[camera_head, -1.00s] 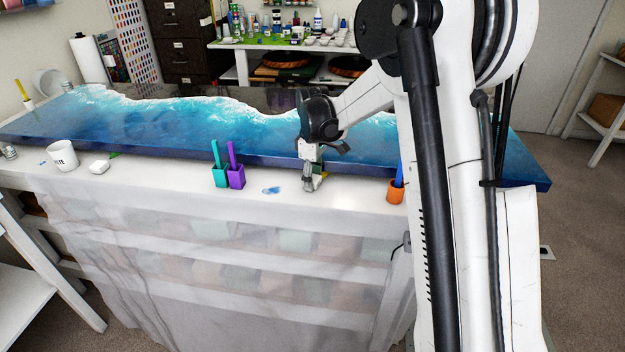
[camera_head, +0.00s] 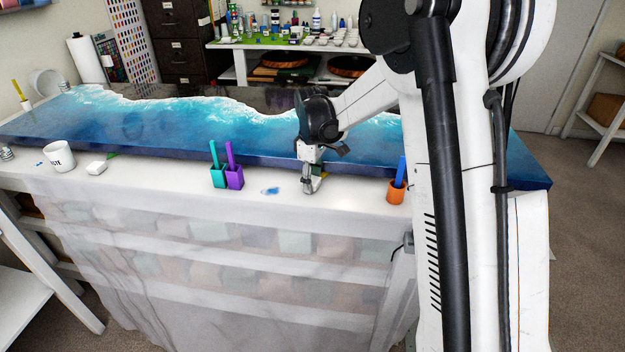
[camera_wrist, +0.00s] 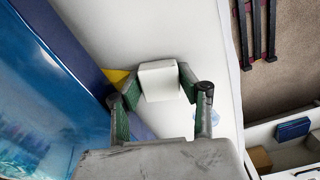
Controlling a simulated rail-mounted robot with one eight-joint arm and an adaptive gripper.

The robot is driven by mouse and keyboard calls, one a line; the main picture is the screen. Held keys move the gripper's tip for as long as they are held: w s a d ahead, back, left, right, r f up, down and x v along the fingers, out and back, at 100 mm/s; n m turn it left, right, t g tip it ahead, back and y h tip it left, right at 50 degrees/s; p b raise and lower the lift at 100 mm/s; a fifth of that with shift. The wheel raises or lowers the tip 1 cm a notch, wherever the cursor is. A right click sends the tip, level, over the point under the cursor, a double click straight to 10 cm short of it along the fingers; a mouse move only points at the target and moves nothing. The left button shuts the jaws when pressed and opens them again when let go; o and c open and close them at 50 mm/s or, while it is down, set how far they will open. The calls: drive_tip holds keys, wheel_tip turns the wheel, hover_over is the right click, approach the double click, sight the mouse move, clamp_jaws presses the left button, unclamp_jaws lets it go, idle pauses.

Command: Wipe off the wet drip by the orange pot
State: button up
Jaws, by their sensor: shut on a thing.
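My gripper (camera_head: 311,188) is low over the white bench top (camera_head: 350,205), between the purple pot (camera_head: 235,178) and the orange pot (camera_head: 396,195). In the wrist view, its fingers (camera_wrist: 163,105) are shut on a small white block (camera_wrist: 160,80). The orange pot stands right of my gripper with a blue stick in it. A blue wet patch (camera_head: 271,191) lies on the bench between the purple pot and my gripper. A pale blue patch also shows beside a finger in the wrist view (camera_wrist: 214,118). No mark shows clearly beside the orange pot.
A blue resin slab (camera_head: 220,135) runs along the bench behind my gripper. A teal pot (camera_head: 218,176) touches the purple pot. The bench's front edge is close.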

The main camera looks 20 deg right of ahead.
sight(308, 200)
drive_tip(key=shift+s+a, duration=0.1)
drive_tip(key=shift+s+a+f+b, duration=0.15)
drive_tip(key=shift+s+a+b, duration=0.05)
drive_tip(key=shift+s, duration=0.25)
drive_tip(key=shift+s+a+f+b, duration=0.15)
drive_tip(key=shift+s+a, duration=0.05)
drive_tip(key=shift+s, duration=0.25)
drive_tip(key=shift+s, duration=0.1)
drive_tip(key=shift+s+a, duration=0.1)
drive_tip(key=shift+s+a, duration=0.35)
drive_tip(key=shift+s, duration=0.3)
drive_tip(key=shift+s, duration=0.1)
drive_tip(key=shift+s+a+r, duration=0.2)
drive_tip(key=shift+s+a, duration=0.2)
drive_tip(key=shift+s, duration=0.2)
